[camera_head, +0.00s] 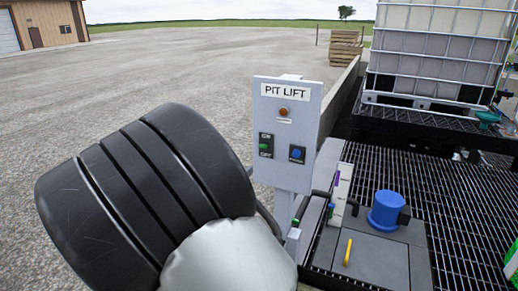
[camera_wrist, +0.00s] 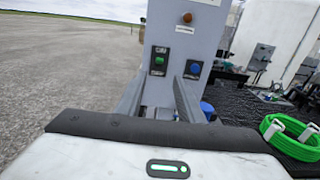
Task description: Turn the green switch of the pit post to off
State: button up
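The pit post (camera_head: 284,178) is a light grey panel labelled PIT LIFT. Its green switch (camera_head: 265,146) sits on a black plate at the lower left of the panel. In the wrist view the green switch (camera_wrist: 159,60) is ahead of and between my finger tips. The switch's on or off setting is too small to read. My gripper (camera_wrist: 158,88) is open and empty, its two grey fingers apart below the switch plate, with no clear contact. In the head view my gripper is hidden behind my dark arm and white wrist.
A blue switch (camera_head: 297,154) sits right of the green one, and an orange lamp (camera_head: 283,110) above. Right of the post are a blue-capped fitting (camera_head: 386,211), a yellow handle (camera_head: 348,252) and black grating (camera_head: 455,200). A caged white tank (camera_head: 440,50) stands behind. Left is open gravel.

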aim_at(261, 147)
jog(key=x, duration=1.4)
jog(key=shift+p, duration=0.3)
grip_shut()
jog(key=shift+f, duration=0.15)
